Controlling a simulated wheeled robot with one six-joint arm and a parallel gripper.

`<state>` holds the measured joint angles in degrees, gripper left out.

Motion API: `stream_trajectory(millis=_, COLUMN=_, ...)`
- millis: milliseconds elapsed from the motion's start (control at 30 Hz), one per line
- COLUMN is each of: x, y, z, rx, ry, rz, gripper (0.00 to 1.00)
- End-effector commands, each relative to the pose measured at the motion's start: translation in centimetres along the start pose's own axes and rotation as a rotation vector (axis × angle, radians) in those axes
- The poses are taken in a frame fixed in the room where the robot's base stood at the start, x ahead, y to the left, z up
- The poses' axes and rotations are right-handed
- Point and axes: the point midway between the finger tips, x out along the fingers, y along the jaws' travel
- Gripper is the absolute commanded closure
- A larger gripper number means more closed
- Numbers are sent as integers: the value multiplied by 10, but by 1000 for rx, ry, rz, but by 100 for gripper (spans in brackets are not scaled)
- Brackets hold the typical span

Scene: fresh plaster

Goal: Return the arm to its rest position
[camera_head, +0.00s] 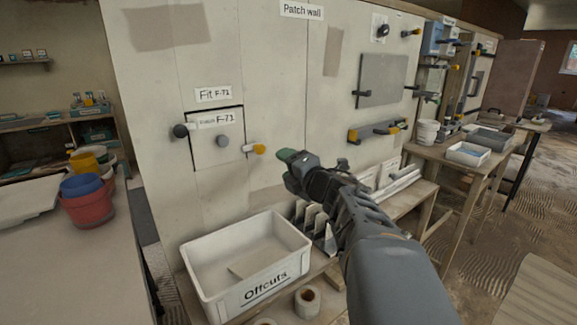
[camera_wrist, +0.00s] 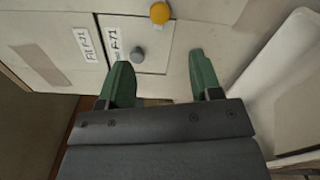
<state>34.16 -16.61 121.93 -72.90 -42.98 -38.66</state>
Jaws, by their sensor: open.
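My arm reaches up from the lower right in the head view, and my gripper (camera_head: 290,158) is in front of the patch wall, right of the F-71 panel. In the wrist view my gripper (camera_wrist: 163,72) has its two green fingers spread apart with nothing between them. The F-71 panel (camera_head: 207,153) sits in a square opening in the wall under a "Fit F-71" label, with a grey round knob (camera_head: 222,141) on it. The panel also shows in the wrist view (camera_wrist: 150,64), beyond the left finger. My gripper appears apart from it.
A white "Offcuts" bin (camera_head: 222,292) stands below the panel, left of my arm. A yellow-tipped clamp (camera_head: 257,150) and a dark knob (camera_head: 181,131) flank the panel. A wooden bench (camera_head: 425,190) runs along the wall. Buckets (camera_head: 88,207) stand on the left table.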

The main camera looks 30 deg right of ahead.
Motion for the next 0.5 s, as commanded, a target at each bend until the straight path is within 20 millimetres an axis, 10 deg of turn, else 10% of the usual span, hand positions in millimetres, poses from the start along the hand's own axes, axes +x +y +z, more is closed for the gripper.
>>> stream_trajectory(millis=500, x=2, y=19, z=5, rx=80, ry=-55, rz=-11, gripper=42)
